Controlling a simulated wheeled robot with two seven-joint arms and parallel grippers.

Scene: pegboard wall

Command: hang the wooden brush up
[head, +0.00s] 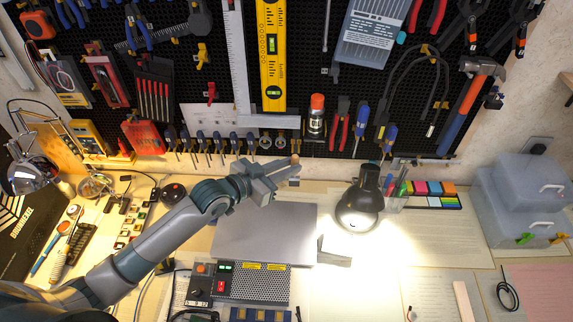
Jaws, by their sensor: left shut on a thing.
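My left gripper (288,169) reaches in from the left and is in front of the lower edge of the pegboard (320,70), above the back of the bench. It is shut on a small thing. Only a small tan-brown end of it, which looks like the wooden brush (295,158), shows at the fingertips. The rest of it is hidden by the fingers, so its tilt cannot be told. Whether it touches the board cannot be told either. My right gripper is not in view.
A black lamp (360,205) stands to the right. A grey-topped device (265,232) lies below the arm. Clear boxes (520,200) stand at far right.

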